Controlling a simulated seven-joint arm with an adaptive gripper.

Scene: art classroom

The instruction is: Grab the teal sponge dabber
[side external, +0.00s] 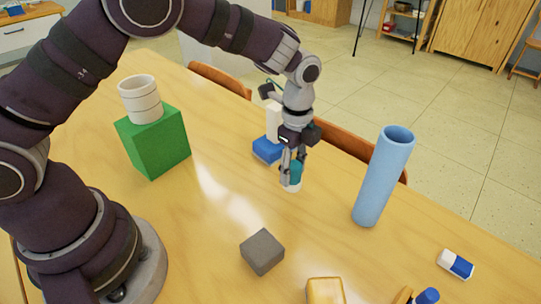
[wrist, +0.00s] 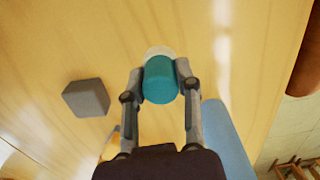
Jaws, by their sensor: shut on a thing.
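The teal sponge dabber (side external: 295,172) has a teal upper part and a white lower end. My gripper (side external: 292,163) points down and is shut on its teal part. In the wrist view the dabber (wrist: 160,82) sits between my two fingertips (wrist: 159,80), with its white end showing beyond the teal part. The dabber looks upright at the tabletop; I cannot tell whether its white end touches the wood.
A blue cylinder (side external: 384,175) stands to the right. A blue block (side external: 267,150) with a white piece on it is behind. A green cube (side external: 152,143) bears a white cup (side external: 141,100). A grey cube (side external: 262,251), yellow block (side external: 325,291) and blue-white eraser (side external: 456,265) lie nearer.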

